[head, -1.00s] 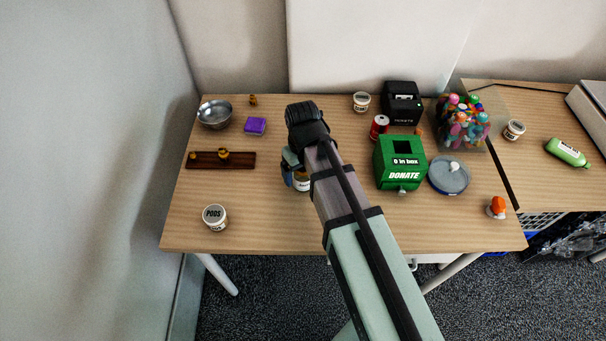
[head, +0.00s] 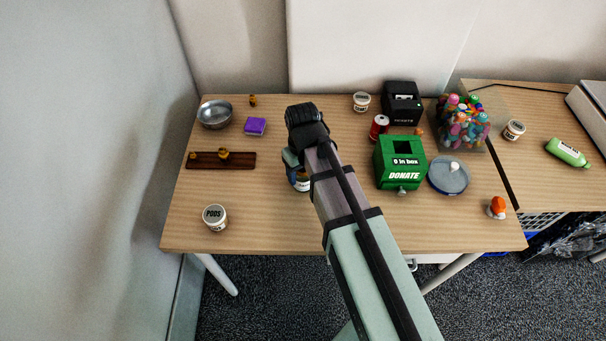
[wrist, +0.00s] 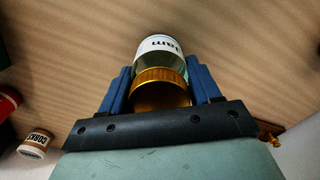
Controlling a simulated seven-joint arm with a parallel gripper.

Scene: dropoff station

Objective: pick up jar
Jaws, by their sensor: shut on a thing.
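The jar (wrist: 160,58) is clear with a white label reading "Jam" and a gold lid; in the wrist view it sits between the two blue fingers. My gripper (wrist: 161,85) is shut on it around the lid end, with a finger on each side. In the head view my arm hides most of the jar (head: 303,186); a small part shows below my gripper (head: 292,176). Whether the jar touches the table cannot be told.
A green donation box (head: 387,176) stands right of my arm, with a red can (head: 379,127) behind it. A white "PODS" tub (head: 215,217) is at front left. A dark wooden board (head: 200,160) and a purple block (head: 255,126) are at left.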

